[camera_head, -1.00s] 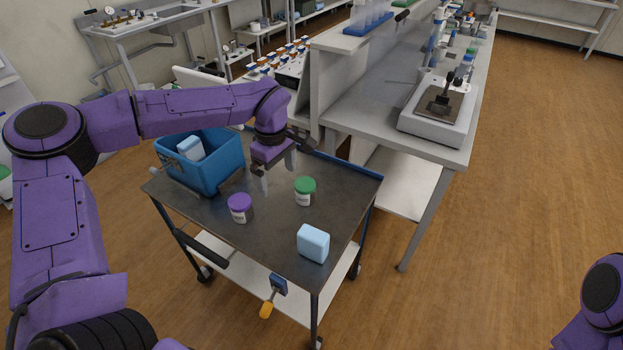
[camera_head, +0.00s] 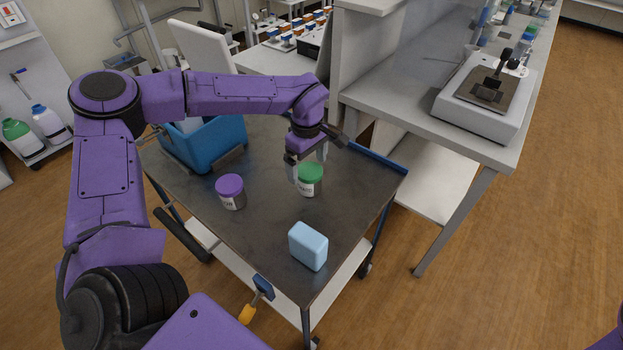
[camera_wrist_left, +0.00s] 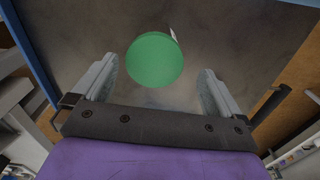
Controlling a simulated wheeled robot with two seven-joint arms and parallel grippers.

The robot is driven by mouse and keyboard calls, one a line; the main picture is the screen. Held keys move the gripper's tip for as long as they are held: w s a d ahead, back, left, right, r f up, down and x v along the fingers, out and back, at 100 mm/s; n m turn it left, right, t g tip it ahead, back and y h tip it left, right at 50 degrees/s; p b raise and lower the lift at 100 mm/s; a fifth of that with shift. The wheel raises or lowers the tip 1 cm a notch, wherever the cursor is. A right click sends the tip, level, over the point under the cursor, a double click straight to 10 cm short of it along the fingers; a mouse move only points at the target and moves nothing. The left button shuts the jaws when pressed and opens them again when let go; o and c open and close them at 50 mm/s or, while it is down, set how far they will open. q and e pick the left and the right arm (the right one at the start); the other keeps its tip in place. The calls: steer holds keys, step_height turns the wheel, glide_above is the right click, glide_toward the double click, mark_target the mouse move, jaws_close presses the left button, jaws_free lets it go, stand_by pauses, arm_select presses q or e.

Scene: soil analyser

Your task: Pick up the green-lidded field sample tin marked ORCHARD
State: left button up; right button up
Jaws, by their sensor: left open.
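The green-lidded tin (camera_head: 309,181) stands upright on the dark cart top, with a white label on its side whose words are too small to read. My left gripper (camera_head: 308,165) is open, just above and behind the tin. In the left wrist view the round green lid (camera_wrist_left: 154,60) lies ahead of the two open fingers (camera_wrist_left: 160,85), nearer the left finger. I cannot tell whether the fingers reach down beside the lid. Part of my right arm shows at the lower right edge; its gripper is out of view.
A purple-lidded tin (camera_head: 230,192) stands left of the green one. A light blue block (camera_head: 308,247) is nearer the front of the cart (camera_head: 262,225). A blue bin (camera_head: 217,145) sits at the cart's back left. A bench with a scale (camera_head: 487,105) stands to the right.

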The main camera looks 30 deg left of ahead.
arm_select(q)
steer(key=f, duration=0.4)
steer(key=f+p, duration=0.1)
steer(key=f, duration=0.1)
steer(key=shift+w+d+f, duration=0.1)
steer(key=shift+w+f, duration=0.1)
steer(key=shift+w, duration=0.2)
steer(key=c, duration=1.2)
steer(key=shift+r, duration=0.15)
steer(key=shift+c, duration=0.2)
